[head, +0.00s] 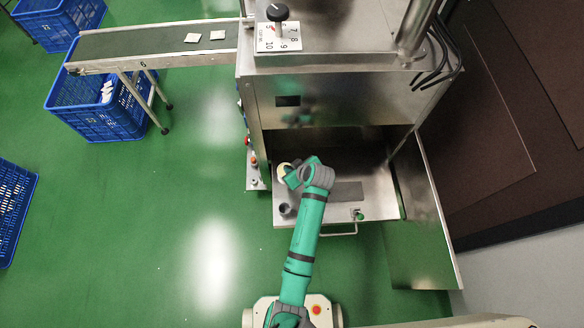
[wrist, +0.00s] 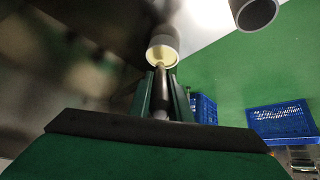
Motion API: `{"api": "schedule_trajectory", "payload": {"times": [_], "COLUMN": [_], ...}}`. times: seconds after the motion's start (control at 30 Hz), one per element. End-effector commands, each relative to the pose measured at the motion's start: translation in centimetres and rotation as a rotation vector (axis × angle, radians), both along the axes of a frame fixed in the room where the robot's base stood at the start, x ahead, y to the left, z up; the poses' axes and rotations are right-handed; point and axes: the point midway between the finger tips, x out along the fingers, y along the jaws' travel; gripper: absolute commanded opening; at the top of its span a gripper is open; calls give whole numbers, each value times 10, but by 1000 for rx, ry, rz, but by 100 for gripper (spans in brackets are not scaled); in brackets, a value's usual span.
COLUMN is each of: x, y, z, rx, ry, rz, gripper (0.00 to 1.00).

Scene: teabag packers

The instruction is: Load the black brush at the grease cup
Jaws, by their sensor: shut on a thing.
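The grease cup (wrist: 163,43) is a pale, round cup with yellow grease inside; it also shows in the head view (head: 284,169) at the left of the steel machine's tray. My gripper (wrist: 161,88) has green fingers shut on the black brush (wrist: 160,95). In the head view my gripper (head: 292,178) is right beside the cup. In the wrist view the brush's far end overlaps the cup's mouth. I cannot tell whether it touches the grease. The brush is hidden by my arm in the head view.
A dark grey cup (head: 286,209) stands on the steel tray (head: 318,214) in front of the grease cup; it shows in the wrist view (wrist: 256,12) too. A green-tipped fitting (head: 358,214) is at the tray's front right. Blue crates (head: 100,122) and a conveyor (head: 150,41) stand at left.

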Motion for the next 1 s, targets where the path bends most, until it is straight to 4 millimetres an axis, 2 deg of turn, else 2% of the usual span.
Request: {"api": "schedule_trajectory", "payload": {"times": [1.0], "x": [0], "y": [-1], "z": [-6], "rx": [0], "ry": [0], "rz": [-2], "gripper": [0]}}
